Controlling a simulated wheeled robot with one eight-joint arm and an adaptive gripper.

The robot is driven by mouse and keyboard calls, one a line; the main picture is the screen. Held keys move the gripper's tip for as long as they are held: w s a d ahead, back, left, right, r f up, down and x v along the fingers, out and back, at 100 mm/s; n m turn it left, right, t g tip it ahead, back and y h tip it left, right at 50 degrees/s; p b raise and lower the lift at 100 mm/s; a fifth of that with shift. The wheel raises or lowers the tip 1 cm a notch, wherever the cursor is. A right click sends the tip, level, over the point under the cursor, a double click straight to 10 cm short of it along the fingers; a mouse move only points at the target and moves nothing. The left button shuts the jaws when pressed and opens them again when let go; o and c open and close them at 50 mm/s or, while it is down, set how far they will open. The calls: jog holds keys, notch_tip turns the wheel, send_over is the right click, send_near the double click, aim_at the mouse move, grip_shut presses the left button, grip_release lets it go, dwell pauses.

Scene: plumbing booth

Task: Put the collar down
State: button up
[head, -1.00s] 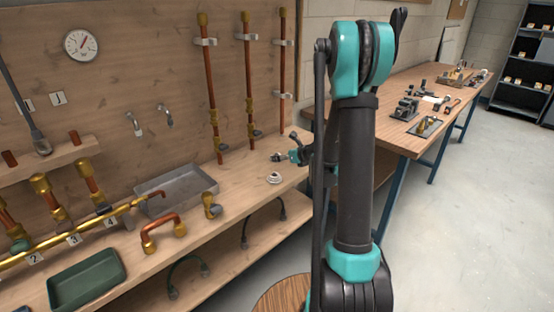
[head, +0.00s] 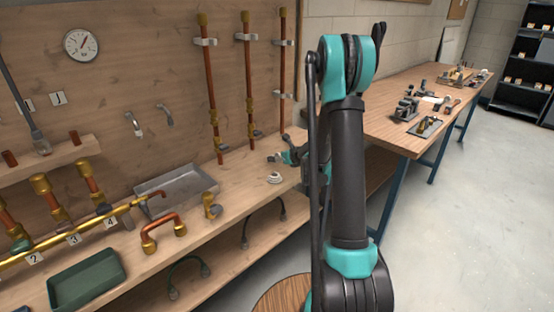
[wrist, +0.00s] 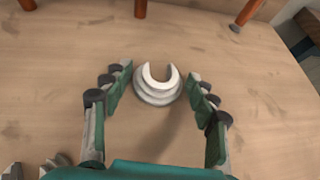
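The collar (head: 275,177) is a small pale stepped ring lying on the wooden bench, left of my arm in the head view. In the wrist view the collar (wrist: 158,97) shows a C-shaped white top with a gap at its far side, above wider grey steps. My gripper (wrist: 161,71) is open, with one green finger on each side of the collar and bare wood visible between. In the head view my gripper (head: 287,157) is partly hidden by my arm, just behind the collar.
Upright copper pipes (head: 249,75) stand against the back panel. A grey tray (head: 178,188), a copper U-piece (head: 163,231), a brass elbow (head: 211,206) and a green tray (head: 86,280) lie to the left. Bench around the collar is clear.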

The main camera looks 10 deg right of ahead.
jog(key=c, duration=0.6)
jog(key=shift+r, duration=0.1)
